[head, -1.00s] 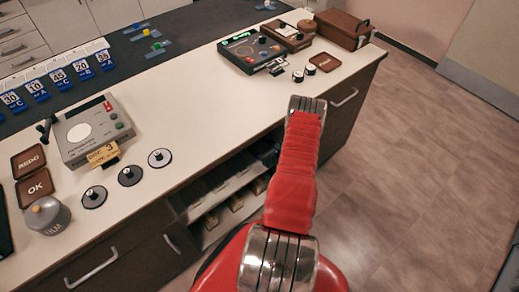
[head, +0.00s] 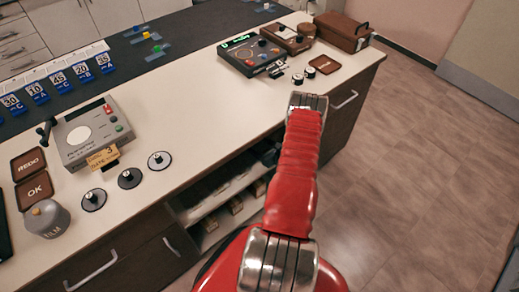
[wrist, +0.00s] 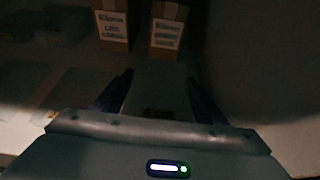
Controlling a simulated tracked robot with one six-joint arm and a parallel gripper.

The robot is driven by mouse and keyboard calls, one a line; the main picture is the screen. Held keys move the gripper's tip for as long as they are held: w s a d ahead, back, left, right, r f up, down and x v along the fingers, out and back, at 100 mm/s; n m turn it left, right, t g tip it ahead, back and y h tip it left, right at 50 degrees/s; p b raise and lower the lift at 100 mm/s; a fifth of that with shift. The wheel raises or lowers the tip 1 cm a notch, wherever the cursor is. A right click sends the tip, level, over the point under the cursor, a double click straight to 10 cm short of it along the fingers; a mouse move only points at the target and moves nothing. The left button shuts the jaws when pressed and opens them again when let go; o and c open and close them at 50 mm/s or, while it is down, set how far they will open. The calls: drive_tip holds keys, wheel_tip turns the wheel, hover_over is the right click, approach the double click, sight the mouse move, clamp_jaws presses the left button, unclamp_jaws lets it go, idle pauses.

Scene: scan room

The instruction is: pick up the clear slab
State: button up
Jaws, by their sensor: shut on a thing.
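In the dim wrist view, my gripper (wrist: 160,98) has its two dark fingers on either side of a greyish slab (wrist: 158,82). The slab has faint dark lettering, seemingly "4 cm", near my gripper's body. The jaws are shut on this slab. It is too dark to tell how clear it is or whether it touches the shelf. In the head view, my gripper and the slab are hidden.
Two labelled cardboard boxes, one on the left (wrist: 112,26) and one on the right (wrist: 166,32), stand beyond the slab. Other flat pale pieces (wrist: 82,88) lie to its left. In the head view, open shelves (head: 225,203) sit beneath the white counter (head: 195,115).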

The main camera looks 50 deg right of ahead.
sight(259, 146)
wheel_tip(259, 146, up, 8)
drive_tip(key=shift+f, duration=0.15)
idle(0.3)
idle(0.6)
